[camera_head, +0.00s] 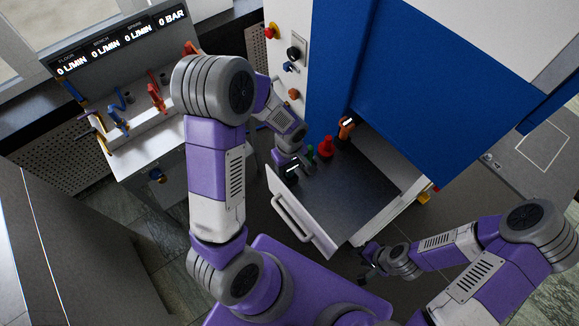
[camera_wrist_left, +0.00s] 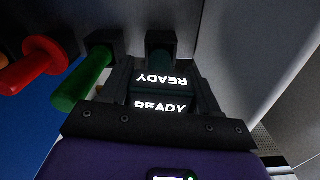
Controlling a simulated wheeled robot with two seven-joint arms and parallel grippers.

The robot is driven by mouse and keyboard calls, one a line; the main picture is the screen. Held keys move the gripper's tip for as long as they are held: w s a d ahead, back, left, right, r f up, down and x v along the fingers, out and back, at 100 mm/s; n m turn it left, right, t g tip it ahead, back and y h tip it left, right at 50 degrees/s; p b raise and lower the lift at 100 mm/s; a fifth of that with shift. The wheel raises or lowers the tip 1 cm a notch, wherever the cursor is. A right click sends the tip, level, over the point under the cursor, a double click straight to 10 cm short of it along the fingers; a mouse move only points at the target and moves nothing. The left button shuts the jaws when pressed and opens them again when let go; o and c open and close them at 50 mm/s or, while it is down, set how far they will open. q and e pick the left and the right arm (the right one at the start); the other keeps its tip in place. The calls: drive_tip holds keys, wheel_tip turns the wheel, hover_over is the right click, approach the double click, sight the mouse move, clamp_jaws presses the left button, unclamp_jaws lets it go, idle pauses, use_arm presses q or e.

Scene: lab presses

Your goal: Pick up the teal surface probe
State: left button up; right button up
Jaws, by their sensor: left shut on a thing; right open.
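The teal surface probe (camera_wrist_left: 160,60) shows dark in the left wrist view, at the top middle between my left fingers, by a black block. Its lower part is hidden behind the gripper. My left gripper (camera_head: 291,172) is shut on it, at the left side of the open drawer. In the head view I cannot make out the teal probe. A green probe (camera_wrist_left: 84,84) and a red probe (camera_wrist_left: 35,62) stand left of my fingers in the left wrist view. My right gripper (camera_head: 371,262) is open and empty, outside the drawer at its right.
The drawer (camera_head: 360,185) is pulled out, with a bar handle (camera_head: 291,220) on its front. An orange-red tool (camera_head: 346,127) stands at the drawer's back. A blue cabinet panel (camera_head: 430,85) is above it. A bench with several coloured tools (camera_head: 156,97) is at the left.

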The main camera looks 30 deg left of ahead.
use_arm(q)
wheel_tip(320, 180, up, 10)
drive_tip(key=shift+r, duration=0.1)
idle(0.4)
idle(0.6)
